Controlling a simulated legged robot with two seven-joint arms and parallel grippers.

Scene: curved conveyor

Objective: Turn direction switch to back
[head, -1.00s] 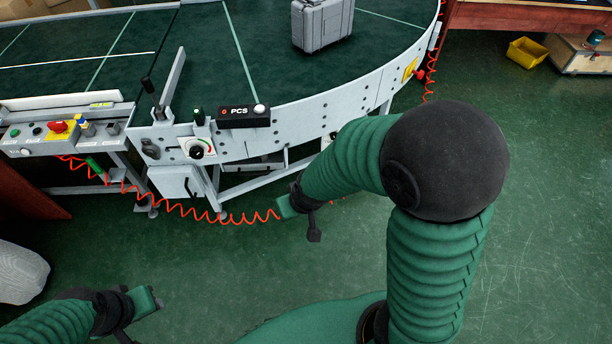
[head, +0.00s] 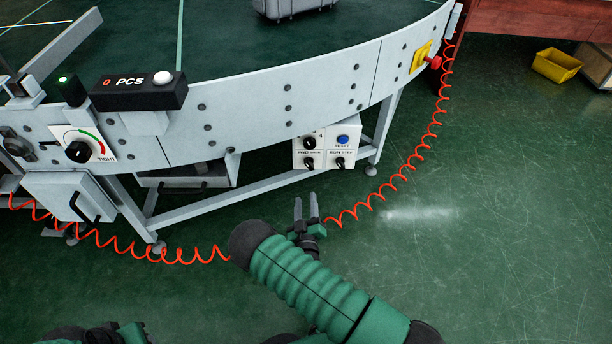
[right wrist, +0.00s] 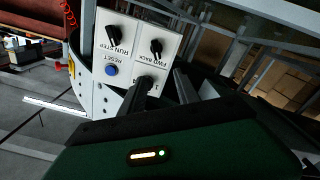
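The direction switch (head: 308,162) is a small black knob under the FWD BACK label, low on the left of a white control box (head: 325,150) under the conveyor. In the right wrist view the switch (right wrist: 156,46) appears turned around with its label. My right gripper (head: 305,208) is in front of and below the box, its two dark fingers pointing up towards it with a gap between them. My left gripper (head: 125,334) is at the bottom left edge, mostly cut off.
The box also holds another black knob (head: 309,142), a blue reset button (head: 343,139) and the RUN STEP switch (head: 340,162). A red coiled cable (head: 390,180) hangs nearby. The conveyor's side (head: 270,105) is above the box. Green floor is open at the right.

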